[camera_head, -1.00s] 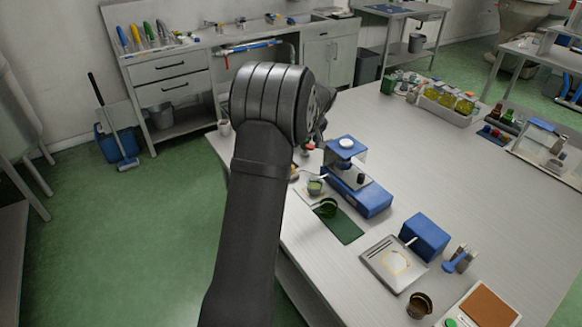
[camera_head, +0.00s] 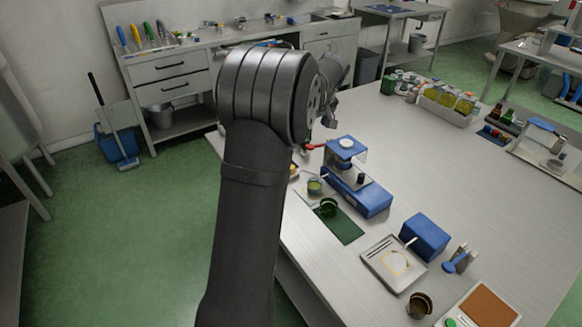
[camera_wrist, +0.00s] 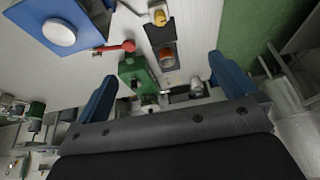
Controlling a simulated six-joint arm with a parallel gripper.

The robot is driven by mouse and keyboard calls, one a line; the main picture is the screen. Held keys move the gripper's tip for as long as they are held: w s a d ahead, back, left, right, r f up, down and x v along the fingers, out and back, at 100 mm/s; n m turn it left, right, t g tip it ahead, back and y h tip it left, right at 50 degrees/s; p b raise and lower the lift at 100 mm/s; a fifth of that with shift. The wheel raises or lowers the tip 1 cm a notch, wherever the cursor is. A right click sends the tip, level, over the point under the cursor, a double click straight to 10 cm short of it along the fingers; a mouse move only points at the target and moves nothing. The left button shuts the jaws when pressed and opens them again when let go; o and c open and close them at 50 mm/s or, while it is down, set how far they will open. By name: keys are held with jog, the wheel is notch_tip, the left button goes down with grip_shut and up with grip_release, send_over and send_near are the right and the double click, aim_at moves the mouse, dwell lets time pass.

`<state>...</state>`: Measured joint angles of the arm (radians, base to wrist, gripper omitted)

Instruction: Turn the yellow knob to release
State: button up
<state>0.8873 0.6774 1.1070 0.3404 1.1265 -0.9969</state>
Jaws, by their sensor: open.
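My gripper is open in the wrist view (camera_wrist: 166,88), its two blue fingers wide apart with nothing between the tips. In the head view its end is mostly hidden behind my arm. A yellow rounded piece (camera_wrist: 160,18) shows at the top of the wrist view, beyond the fingers. I cannot tell which of the two is the knob. A green block (camera_wrist: 136,74) with a red lever (camera_wrist: 118,48) lies just left of the dark strip, apart from the fingers.
A blue device with a round white top (camera_head: 346,143) stands on the table beside the arm. A green mat (camera_head: 342,228), a square tray (camera_head: 378,268) and a blue box (camera_head: 425,236) lie nearer.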

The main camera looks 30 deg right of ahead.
jog(key=shift+s+r, duration=0.2)
jog(key=shift+r, duration=0.2)
